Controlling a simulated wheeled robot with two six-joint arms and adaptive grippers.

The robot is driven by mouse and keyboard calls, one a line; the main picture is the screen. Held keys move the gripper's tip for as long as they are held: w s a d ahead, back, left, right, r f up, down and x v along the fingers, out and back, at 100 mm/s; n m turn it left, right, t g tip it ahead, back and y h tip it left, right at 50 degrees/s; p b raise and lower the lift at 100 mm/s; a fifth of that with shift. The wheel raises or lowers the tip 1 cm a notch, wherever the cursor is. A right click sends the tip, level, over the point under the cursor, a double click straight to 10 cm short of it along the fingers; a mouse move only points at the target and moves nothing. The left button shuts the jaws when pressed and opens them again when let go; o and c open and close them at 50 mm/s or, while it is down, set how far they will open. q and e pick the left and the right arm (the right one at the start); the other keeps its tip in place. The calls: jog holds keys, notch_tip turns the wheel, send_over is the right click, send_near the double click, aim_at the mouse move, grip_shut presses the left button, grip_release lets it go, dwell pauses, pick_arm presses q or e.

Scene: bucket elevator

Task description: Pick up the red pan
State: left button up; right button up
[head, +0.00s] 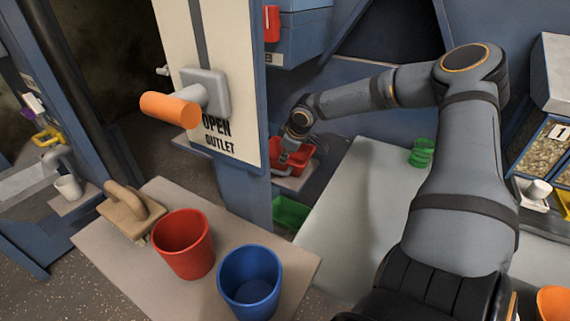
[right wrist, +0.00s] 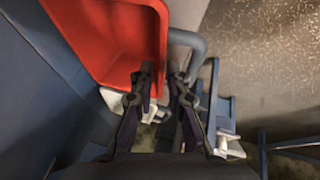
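The red pan (head: 292,159) sits low behind the sign panel, on a small light ledge (head: 294,182) in the head view. My right gripper (head: 299,134) reaches down onto it from above and hides part of it. In the right wrist view the pan (right wrist: 115,40) fills the upper left. The fingers of my right gripper (right wrist: 163,85) come together on either side of its right wall, one inside and one outside, and appear shut on it. A grey loop (right wrist: 195,45) shows just beyond the right finger. My left gripper is not in view.
A red bucket (head: 183,245), a blue bucket (head: 250,283) and a wooden tool with a handle (head: 130,209) stand on the front table. An orange-knobbed lever (head: 171,109) sticks out from the panel marked "OPEN OUTLET". A green bin (head: 291,213) lies below the ledge.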

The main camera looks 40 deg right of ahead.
jog(key=b+x, duration=0.1)
jog(key=x, duration=0.2)
jog(key=shift+f+b, duration=0.25)
jog(key=shift+b, duration=0.05)
jog(key=x, duration=0.2)
jog(key=shift+w+f+b, duration=0.15)
jog(key=shift+w+b, duration=0.15)
jog(key=shift+b, duration=0.05)
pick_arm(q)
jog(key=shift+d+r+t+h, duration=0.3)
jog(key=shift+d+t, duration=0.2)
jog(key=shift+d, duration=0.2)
pick_arm(e)
grip_shut()
